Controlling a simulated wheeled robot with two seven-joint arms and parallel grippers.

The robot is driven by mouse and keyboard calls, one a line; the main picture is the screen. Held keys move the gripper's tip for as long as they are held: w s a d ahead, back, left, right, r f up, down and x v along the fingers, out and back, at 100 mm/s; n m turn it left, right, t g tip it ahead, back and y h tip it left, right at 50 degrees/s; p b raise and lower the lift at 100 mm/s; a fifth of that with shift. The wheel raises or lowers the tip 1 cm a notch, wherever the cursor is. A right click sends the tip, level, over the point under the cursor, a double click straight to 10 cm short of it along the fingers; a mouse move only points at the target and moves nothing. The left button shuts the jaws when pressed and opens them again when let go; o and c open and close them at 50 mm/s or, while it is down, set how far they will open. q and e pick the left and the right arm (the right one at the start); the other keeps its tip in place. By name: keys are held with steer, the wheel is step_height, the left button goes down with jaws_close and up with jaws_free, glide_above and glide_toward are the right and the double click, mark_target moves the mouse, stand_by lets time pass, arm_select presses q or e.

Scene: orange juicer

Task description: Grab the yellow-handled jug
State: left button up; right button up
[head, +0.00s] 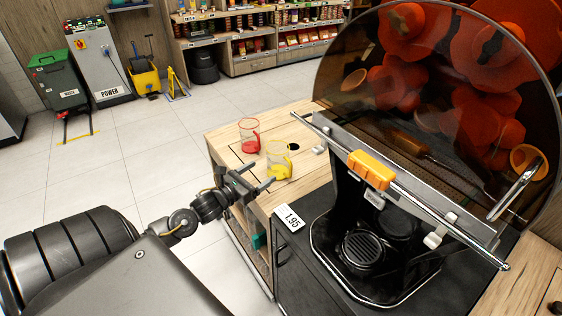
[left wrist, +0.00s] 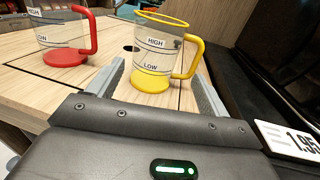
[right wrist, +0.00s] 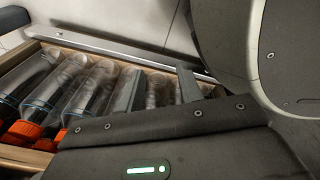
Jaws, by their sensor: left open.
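The yellow-handled jug (head: 279,161) is a clear measuring jug with a yellow rim, base and handle. It stands upright on the wooden counter. In the left wrist view the jug (left wrist: 152,60) is ahead of my open left gripper, roughly between the fingertips, with its handle on the right. In the head view my left gripper (head: 259,176) is at the counter's edge, in front of the jug. I cannot tell whether it touches the jug. My right gripper (right wrist: 160,82) is out of the head view; its fingers are apart above clear bottles.
A red-handled jug (head: 249,137) stands just behind and left of the yellow one. The orange juicer (head: 371,170) with its dark cover is to the right. A price tag (head: 289,218) is near the counter front. Clear bottles with orange caps (right wrist: 24,131) lie in a wooden bin.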

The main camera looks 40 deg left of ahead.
mark_target(270, 165)
arm_select(q)
steer(key=w, duration=0.1)
steer(key=w+b, duration=0.1)
steer(key=w, duration=0.1)
steer(key=shift+w+f, duration=0.2)
steer(key=shift+w, duration=0.1)
steer(key=shift+w+r, duration=0.15)
steer(key=shift+w, duration=0.2)
steer(key=w+b, duration=0.2)
steer(key=w, duration=0.2)
steer(key=shift+w+d, duration=0.1)
steer(key=shift+w, duration=0.5)
steer(key=c, duration=0.8)
arm_select(e)
steer(key=w+a+r, duration=0.4)
steer(key=w+r, duration=0.2)
steer(key=w, duration=0.2)
steer(key=shift+w+a+t, duration=0.2)
steer(key=shift+t, duration=0.1)
